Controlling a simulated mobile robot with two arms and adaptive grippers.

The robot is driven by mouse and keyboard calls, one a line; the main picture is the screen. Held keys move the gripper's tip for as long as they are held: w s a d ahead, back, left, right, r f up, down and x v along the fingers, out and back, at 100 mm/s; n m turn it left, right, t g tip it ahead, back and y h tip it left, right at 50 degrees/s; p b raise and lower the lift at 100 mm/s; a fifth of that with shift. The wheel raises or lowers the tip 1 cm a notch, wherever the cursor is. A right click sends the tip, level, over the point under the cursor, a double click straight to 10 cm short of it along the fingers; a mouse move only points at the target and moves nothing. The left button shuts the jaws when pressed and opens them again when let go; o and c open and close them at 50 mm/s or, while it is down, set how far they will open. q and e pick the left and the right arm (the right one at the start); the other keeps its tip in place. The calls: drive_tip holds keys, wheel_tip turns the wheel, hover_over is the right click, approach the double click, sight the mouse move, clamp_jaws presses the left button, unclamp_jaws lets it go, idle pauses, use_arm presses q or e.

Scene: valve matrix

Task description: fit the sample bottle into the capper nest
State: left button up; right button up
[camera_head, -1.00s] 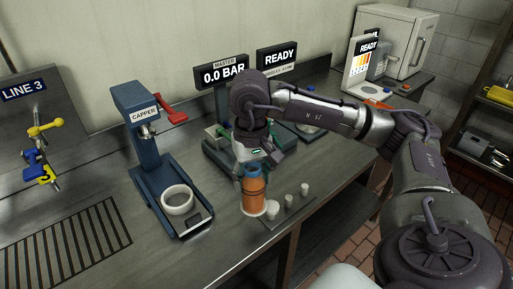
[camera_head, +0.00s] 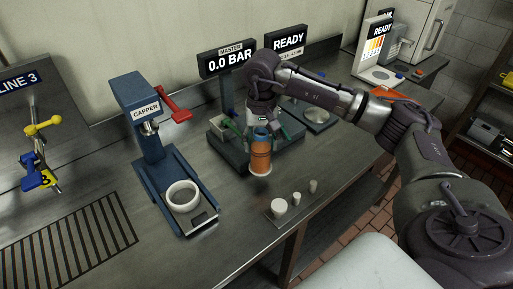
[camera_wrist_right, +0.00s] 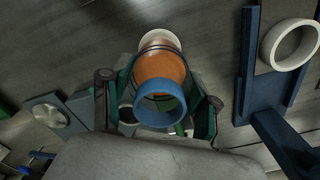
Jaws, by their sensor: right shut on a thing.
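The sample bottle (camera_head: 261,156) is orange with a blue neck and a pale base. It is upright in the head view, right of the capper (camera_head: 152,128). My right gripper (camera_head: 260,133) is shut on its upper part; the fingers (camera_wrist_right: 158,102) flank the bottle (camera_wrist_right: 162,68) in the right wrist view. I cannot tell how far its base is above the bench. The capper nest, a white ring (camera_head: 183,184) on the blue capper base, is empty, left of the bottle. The ring (camera_wrist_right: 268,45) also shows at the right wrist view's upper right. My left gripper is not in view.
A dark fixture (camera_head: 232,150) with a "0.0 BAR" display stands behind the bottle. Several white caps (camera_head: 279,206) stand on a small strip in front. The capper's red lever (camera_head: 175,104) sticks out to the right. Bench between bottle and capper is clear.

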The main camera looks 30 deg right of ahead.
sight(257, 154)
drive_tip(key=shift+w+a+f, duration=0.3)
drive_tip(key=shift+w+f, duration=0.1)
drive_tip(key=shift+w, duration=0.05)
wheel_tip(257, 154, down, 3)
drive_tip(key=shift+f+p, duration=0.1)
drive_tip(key=shift+p, duration=0.8)
drive_tip(key=shift+f, duration=0.3)
drive_tip(key=shift+f, duration=0.1)
drive_tip(key=shift+f, duration=0.15)
drive_tip(key=o, duration=1.4)
drive_tip(key=shift+c, duration=0.2)
